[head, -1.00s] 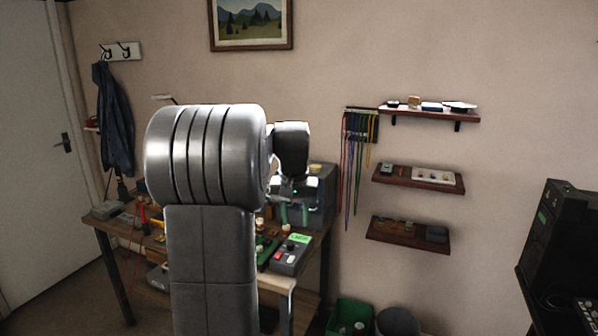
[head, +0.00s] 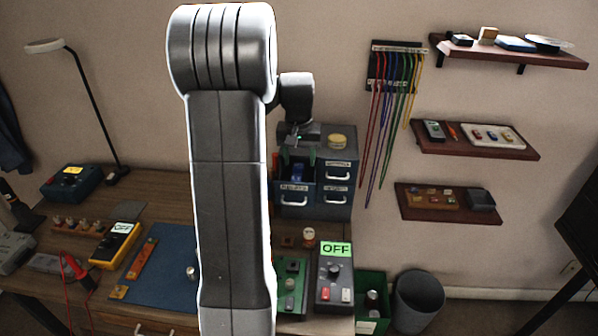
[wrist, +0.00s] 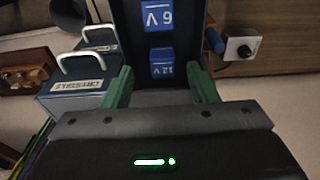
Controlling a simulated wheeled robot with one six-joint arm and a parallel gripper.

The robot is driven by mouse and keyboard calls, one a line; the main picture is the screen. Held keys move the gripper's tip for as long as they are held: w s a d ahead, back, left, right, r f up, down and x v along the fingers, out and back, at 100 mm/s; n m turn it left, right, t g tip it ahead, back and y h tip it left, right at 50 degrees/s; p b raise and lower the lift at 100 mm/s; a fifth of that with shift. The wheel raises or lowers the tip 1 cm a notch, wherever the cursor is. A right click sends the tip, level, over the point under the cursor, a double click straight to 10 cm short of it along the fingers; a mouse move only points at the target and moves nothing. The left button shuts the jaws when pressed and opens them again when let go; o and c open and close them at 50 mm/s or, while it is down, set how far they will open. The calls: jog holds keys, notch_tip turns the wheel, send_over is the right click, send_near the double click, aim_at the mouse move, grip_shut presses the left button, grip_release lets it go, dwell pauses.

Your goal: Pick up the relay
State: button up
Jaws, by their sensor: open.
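Two blue relays lie in an open drawer (head: 296,208) labelled RELAYS in the dark blue cabinet (head: 338,205). The 12 V one is nearer my gripper, in line with the gap between the fingers. My gripper (wrist: 161,75) has two green fingers spread apart, with nothing held between them. In the head view my gripper (head: 298,156) is above the open drawer. Its height above the relays is hard to tell.
A round yellow-topped item (head: 337,141) sits on the cabinet. A device with an OFF display (head: 335,272) and a green board (head: 290,285) stand in front. Another drawer's white handle (wrist: 82,62) shows beside the open drawer. Coloured leads (head: 392,100) hang on the wall.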

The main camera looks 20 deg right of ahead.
aim_at(298, 165)
jog(key=f, duration=0.2)
jog(key=w+f, duration=0.1)
jog(key=shift+d+f+p, duration=0.1)
jog(key=shift+f+p, duration=0.25)
jog(key=shift+p, duration=0.05)
jog(key=shift+f, duration=0.25)
jog(key=c, duration=1.1)
jog(key=shift+r+b, duration=0.25)
jog(key=shift+b, duration=0.3)
